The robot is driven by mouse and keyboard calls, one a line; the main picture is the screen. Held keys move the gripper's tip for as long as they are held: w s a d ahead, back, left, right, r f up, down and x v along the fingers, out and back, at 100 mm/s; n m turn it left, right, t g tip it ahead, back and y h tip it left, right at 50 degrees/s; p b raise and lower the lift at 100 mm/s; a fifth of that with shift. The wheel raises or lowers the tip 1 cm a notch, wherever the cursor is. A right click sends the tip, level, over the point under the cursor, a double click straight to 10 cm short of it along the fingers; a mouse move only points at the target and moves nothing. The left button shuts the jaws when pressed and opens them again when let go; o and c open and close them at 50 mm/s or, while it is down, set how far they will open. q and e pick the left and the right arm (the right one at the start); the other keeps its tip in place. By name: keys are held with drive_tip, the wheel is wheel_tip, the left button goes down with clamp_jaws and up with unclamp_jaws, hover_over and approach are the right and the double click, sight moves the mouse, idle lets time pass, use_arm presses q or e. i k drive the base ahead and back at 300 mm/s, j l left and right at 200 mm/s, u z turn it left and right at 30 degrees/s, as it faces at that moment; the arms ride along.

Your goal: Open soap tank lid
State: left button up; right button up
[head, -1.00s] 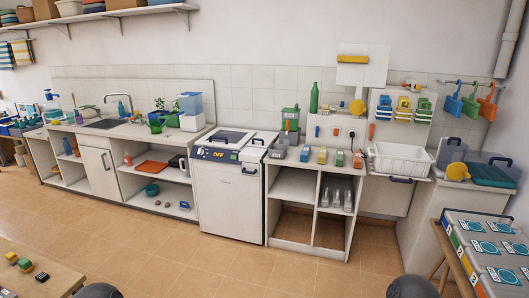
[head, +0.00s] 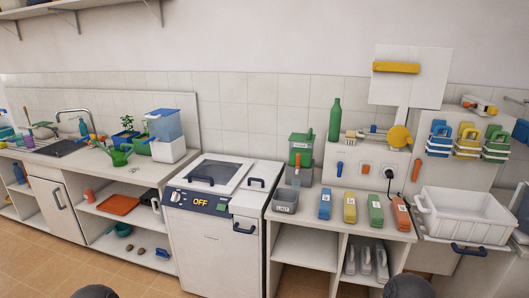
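A white machine (head: 207,240) with a dark panel reading OFF stands against the counter, right of centre-left. On its top are a large lid with a window (head: 217,172) and a dark handle, and a narrower white section (head: 252,203) on the right with dark handles at its back and front. Both look shut. No soap tank is clearly labelled; I cannot tell which part is its lid. Neither gripper is in view; only dark rounded parts of mine show at the bottom edge.
To the right, a shelf unit (head: 308,233) bears a grey bin (head: 285,201), a green container (head: 300,150) and several coloured blocks. A white basket (head: 465,213) is further right. A sink counter (head: 100,172) with plants is left. Tiled floor (head: 125,270) in front is partly visible.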

sight(309, 137)
drive_tip(key=i+u, duration=0.1)
drive_tip(key=i, duration=0.55)
drive_tip(key=i+l+u, duration=0.1)
drive_tip(key=i, duration=0.55)
drive_tip(key=i+l+u, duration=0.15)
drive_tip(key=i, duration=0.55)
drive_tip(key=l, duration=0.1)
